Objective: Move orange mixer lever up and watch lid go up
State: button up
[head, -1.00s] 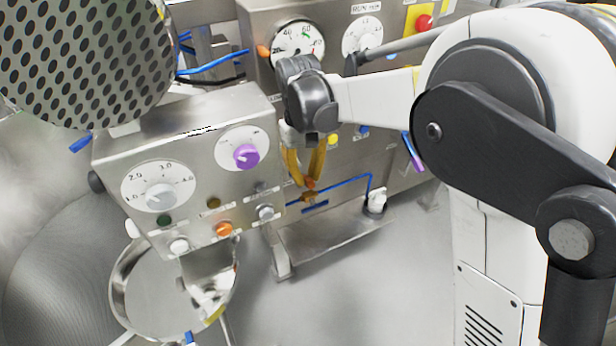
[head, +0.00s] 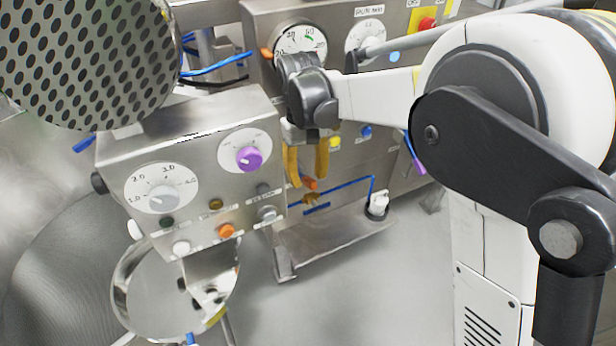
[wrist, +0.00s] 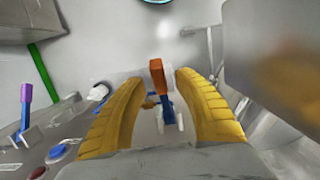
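My gripper (head: 308,170) hangs in front of the steel panel, its two yellow fingers apart and pointing down. In the wrist view my gripper (wrist: 158,76) is open, one finger on each side of an orange lever (wrist: 157,82) with a blue part below it. The lever seems not to touch either finger. In the head view an orange end (head: 310,184) shows just below and between the fingertips. Another orange piece (head: 266,53) sticks out at the panel's upper left edge. I cannot tell which part is the mixer lid.
A nearer steel control box (head: 200,190) with a purple knob (head: 249,158), a grey knob (head: 163,199) and several buttons stands to the left. A perforated metal part (head: 85,60) fills the upper left. A blue line (head: 345,187) runs below the gripper.

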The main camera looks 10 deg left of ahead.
notch_tip(320, 180, up, 10)
jog(key=shift+f, duration=0.25)
dwell(3.5)
jog(key=s+d+r+m+t+y+b, duration=0.1)
jog(key=s+d+r+m+t, duration=0.15)
jog(key=d, duration=0.75)
jog(key=s+d+f+m+t+b, duration=0.1)
jog(key=s+d+f+m+t, duration=0.1)
jog(key=s+d, duration=0.5)
jog(key=s+d+f+m+t+b, duration=0.2)
jog(key=s+d+f+t, duration=0.2)
jog(key=s+d, duration=0.3)
jog(key=d+f, duration=0.1)
jog(key=d, duration=0.2)
jog(key=shift+d, duration=0.1)
